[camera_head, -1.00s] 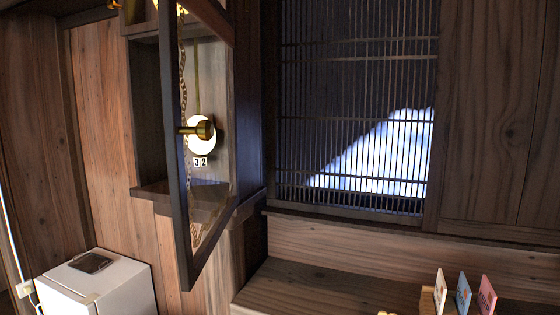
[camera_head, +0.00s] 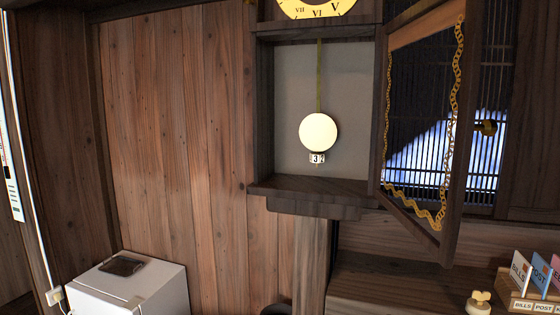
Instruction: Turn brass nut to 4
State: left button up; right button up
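A wall clock with a dark wooden case (camera_head: 262,115) hangs on the plank wall. Its glass door (camera_head: 448,160) stands open, swung out to the right, with a gold chain pattern along its edge and a brass knob (camera_head: 487,127). Inside hangs a pale round pendulum bob (camera_head: 319,132) on a thin rod. Just below the bob is a small number indicator (camera_head: 317,158) that appears to read 32. A brass nut cannot be made out clearly at this size. The clock dial (camera_head: 318,8) is cut off at the top. Neither of my grippers is in view.
A white fridge-like box (camera_head: 135,290) with a dark flat item on top stands at lower left. A wooden ledge (camera_head: 400,285) runs at lower right, with a letter holder (camera_head: 525,300) marked BILLS and POST. The space before the clock's open compartment is clear.

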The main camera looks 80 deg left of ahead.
aim_at(314, 158)
jog(key=u, duration=0.05)
jog(key=k, duration=1.55)
jog(key=u, duration=1.4)
jog(key=i, duration=0.95)
jog(key=u, duration=0.15)
